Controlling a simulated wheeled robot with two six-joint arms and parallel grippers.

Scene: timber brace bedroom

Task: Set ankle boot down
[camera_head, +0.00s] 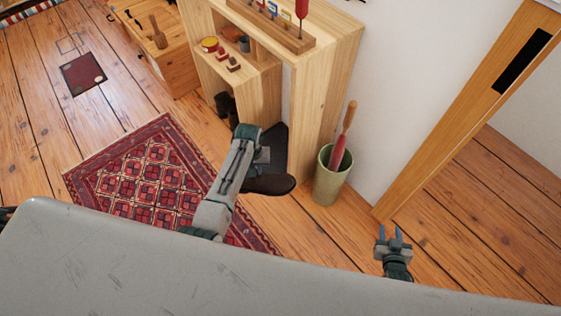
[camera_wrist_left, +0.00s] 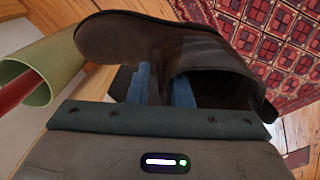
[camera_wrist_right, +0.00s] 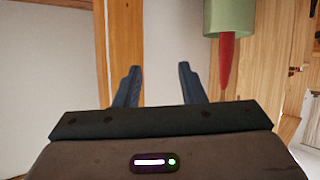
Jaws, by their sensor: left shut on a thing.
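A dark brown ankle boot (camera_head: 270,185) is held by my left gripper (camera_head: 262,157) in front of the wooden shelf unit. In the left wrist view the boot (camera_wrist_left: 140,40) fills the upper middle, toe to the left and its opening toward the camera. The blue fingers of the left gripper (camera_wrist_left: 163,85) are shut on it, partly hidden behind the boot's side.
A green bin (camera_head: 330,183) with a red-handled item stands right of the boot. The wooden shelf unit (camera_head: 318,85) rises behind, with dark objects (camera_head: 226,105) in its low compartment. A red patterned rug (camera_head: 135,180) lies left. A wooden door frame (camera_head: 455,115) stands right.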

